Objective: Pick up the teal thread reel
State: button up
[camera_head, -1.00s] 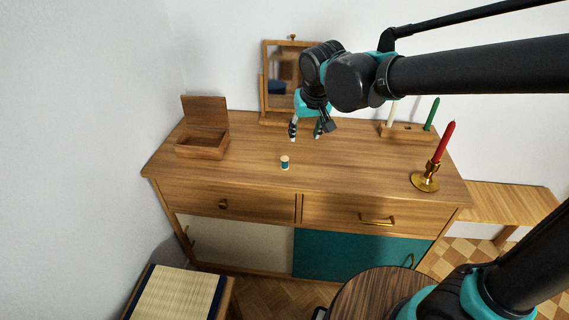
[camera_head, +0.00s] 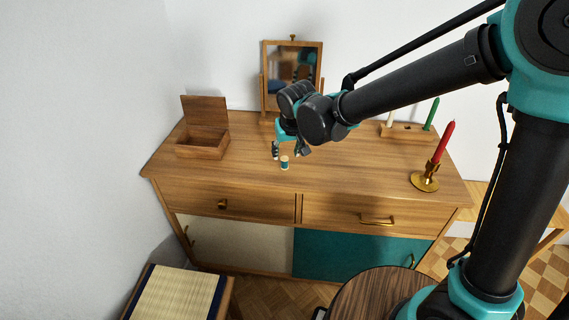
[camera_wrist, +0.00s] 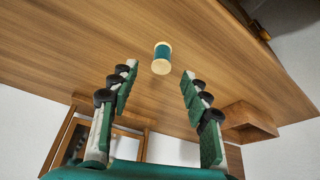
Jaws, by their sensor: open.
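The teal thread reel (camera_head: 284,163) stands upright on the wooden dresser top, near its front middle. It has pale ends and a teal band of thread. In the wrist view the reel (camera_wrist: 161,58) lies beyond the fingertips, roughly centred between them. My gripper (camera_head: 288,151) hangs just above and behind the reel in the head view. Its fingers are spread and empty in the wrist view (camera_wrist: 158,72). The reel is apart from both fingers as far as I can see.
An open wooden box (camera_head: 203,142) stands at the left, a framed mirror (camera_head: 264,95) at the back. At the right are a brass holder (camera_head: 425,182) with a red candle (camera_head: 443,141) and a wooden block (camera_head: 407,133) with candles. The dresser top (camera_head: 345,176) is clear around the reel.

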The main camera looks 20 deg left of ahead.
aim_at(285, 159)
jog(key=shift+x, duration=2.7)
jog(key=shift+s, duration=0.15)
jog(key=shift+c, duration=0.3)
jog(key=c, duration=0.9)
